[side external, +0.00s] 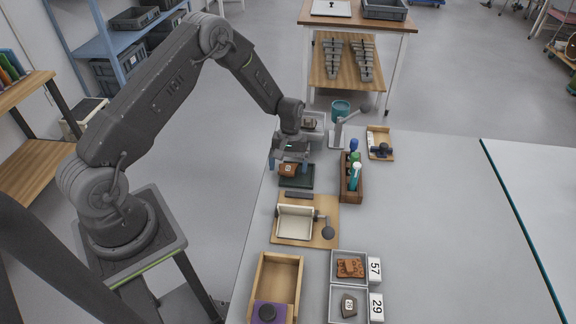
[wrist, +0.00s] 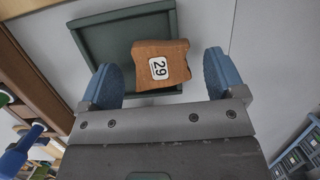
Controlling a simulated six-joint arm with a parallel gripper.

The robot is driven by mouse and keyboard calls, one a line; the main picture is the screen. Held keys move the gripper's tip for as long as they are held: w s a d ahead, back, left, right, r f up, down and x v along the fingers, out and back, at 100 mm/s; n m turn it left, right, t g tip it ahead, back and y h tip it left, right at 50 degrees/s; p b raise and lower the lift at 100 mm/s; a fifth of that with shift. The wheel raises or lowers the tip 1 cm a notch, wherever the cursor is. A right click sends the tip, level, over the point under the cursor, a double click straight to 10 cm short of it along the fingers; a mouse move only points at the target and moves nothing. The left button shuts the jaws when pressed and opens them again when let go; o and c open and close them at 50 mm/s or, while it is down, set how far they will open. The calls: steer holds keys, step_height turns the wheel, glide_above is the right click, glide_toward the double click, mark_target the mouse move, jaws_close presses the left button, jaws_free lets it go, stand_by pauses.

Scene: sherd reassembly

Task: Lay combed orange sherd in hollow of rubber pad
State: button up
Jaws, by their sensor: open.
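An orange-brown sherd (wrist: 160,62) with a white tag reading 29 lies over the dark green rubber pad (wrist: 98,40) in the wrist view. It covers part of the pad's hollow and overlaps its near edge. I cannot tell whether it sits flat in the hollow. Combing on it is not clear. My gripper (wrist: 162,80) is open, with a blue finger on each side of the sherd and a gap on both sides. In the side view the sherd (side external: 288,170) shows beneath my gripper, over the pad (side external: 297,183).
Right of the pad stands a wooden rack (side external: 351,190) with coloured-handled tools. Nearer are a wooden board with a white tray (side external: 295,222), a wooden box (side external: 277,276), and grey trays tagged 57 (side external: 334,257) and 29 (side external: 335,297), each holding a sherd. The table's right side is clear.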

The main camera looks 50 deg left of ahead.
steer(key=v, duration=1.2)
step_height(320, 180, up, 11)
steer(key=m+t, duration=0.2)
glide_above(289, 172)
steer(key=s+d+r+m+t+y, duration=0.1)
steer(key=s+d+r+m+t, duration=0.2)
steer(key=s+r, duration=0.45)
steer(key=s+d+r+m+t, duration=0.1)
steer(key=s+d+r+m, duration=0.1)
steer(key=s, duration=0.6)
steer(key=s+d+r+m+t, duration=0.1)
steer(key=s+d, duration=0.3)
steer(key=s, duration=0.4)
steer(key=shift+r+m+t+y, duration=0.3)
steer(key=shift+r+m+y, duration=0.1)
steer(key=shift+r+m, duration=0.2)
steer(key=shift+w, duration=0.1)
steer(key=shift+c, duration=0.5)
